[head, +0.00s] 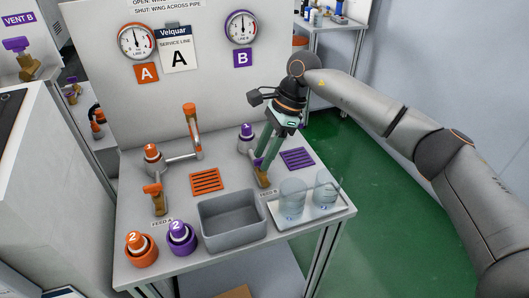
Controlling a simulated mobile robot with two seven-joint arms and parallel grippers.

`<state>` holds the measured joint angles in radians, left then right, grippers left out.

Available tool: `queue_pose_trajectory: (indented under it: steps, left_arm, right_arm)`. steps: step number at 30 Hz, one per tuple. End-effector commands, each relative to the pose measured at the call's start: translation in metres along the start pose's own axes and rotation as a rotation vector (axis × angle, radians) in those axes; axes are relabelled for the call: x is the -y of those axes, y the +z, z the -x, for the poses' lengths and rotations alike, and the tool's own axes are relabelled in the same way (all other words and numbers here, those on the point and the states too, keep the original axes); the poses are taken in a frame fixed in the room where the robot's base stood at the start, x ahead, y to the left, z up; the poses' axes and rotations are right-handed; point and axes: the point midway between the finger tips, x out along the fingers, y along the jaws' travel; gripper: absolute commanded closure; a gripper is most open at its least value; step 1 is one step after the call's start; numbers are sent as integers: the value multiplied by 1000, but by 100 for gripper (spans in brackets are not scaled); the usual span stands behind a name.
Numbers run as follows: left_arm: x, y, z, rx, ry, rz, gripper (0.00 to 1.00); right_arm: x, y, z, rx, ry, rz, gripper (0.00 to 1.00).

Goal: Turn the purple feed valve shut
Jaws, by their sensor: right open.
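The purple feed valve (263,181) stands on the bench behind the grey bin, by a "FEED" label. Its brass body shows; its purple wing is mostly hidden by my fingers, so its angle is hard to tell. My right gripper (262,160) reaches down from above, its green fingers at the wing. It is open, with the fingertips around or right beside the wing; I cannot tell whether they touch it. My left gripper is not in view. An orange feed valve (154,198) stands at the left of the bench.
A grey bin (234,232) sits in front of the purple valve. A tray (327,220) with glass beakers (292,198) is close on the right. A purple-capped fitting (246,137) stands behind; orange and purple caps (181,237) are front left. A gauge panel (205,85) rises behind.

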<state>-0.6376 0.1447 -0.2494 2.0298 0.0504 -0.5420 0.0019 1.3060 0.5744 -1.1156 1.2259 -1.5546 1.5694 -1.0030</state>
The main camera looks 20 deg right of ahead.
Motion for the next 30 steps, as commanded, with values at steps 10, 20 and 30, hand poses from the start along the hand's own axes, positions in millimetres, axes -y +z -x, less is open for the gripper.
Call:
queue_pose_trajectory:
  steps: [10,20,30]
  left_arm:
    - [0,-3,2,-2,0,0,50]
    - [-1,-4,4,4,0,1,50]
    - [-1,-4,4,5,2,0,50]
  right_arm:
    - [1,0,44,1,-5,0,56]
    - [1,0,109,0,-3,-1,56]
    - [0,0,126,0,0,1,56]
